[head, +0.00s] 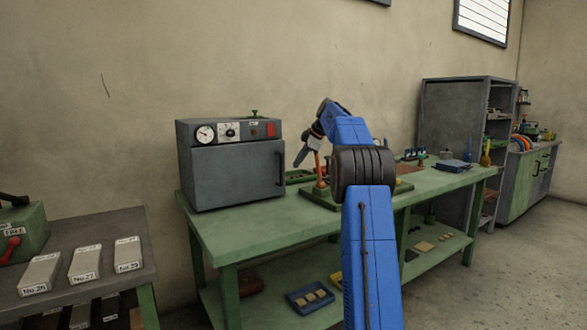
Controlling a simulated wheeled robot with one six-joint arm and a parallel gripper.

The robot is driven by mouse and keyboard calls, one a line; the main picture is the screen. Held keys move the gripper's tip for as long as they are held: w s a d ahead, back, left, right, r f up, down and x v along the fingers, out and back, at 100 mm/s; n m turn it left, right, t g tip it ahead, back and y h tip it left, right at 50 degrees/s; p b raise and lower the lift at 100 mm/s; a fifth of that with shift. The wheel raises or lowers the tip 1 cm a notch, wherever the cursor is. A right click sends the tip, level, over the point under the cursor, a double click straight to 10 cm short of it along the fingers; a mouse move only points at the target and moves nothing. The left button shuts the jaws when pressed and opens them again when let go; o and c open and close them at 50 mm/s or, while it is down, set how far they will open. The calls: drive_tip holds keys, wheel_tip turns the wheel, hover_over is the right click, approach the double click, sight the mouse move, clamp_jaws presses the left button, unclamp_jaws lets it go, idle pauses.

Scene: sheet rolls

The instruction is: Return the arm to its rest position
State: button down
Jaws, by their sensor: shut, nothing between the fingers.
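My blue arm rises from the bottom of the head view and bends at a black joint above the green workbench (240,232). My gripper (300,160) is at the arm's end, pointing down and to the left. It is shut with nothing in it. It hangs above the bench, just right of the grey oven (235,170). An orange-brown upright post (321,172) stands on the bench close to the gripper; I cannot tell whether they touch.
At the left, a grey table (75,290) holds labelled pale blocks and a green box (22,230). The bench's lower shelf holds a blue tray (310,298). A blue tray (453,166) lies at the bench's right end. A grey cabinet (448,125) stands behind. Floor at right is clear.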

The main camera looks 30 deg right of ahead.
drive_tip(key=shift+d+v, duration=0.25)
drive_tip(key=shift+v, duration=1.1)
drive_tip(key=shift+d+v, duration=0.2)
drive_tip(key=shift+v, duration=1.15)
drive_tip(key=shift+w, duration=0.15)
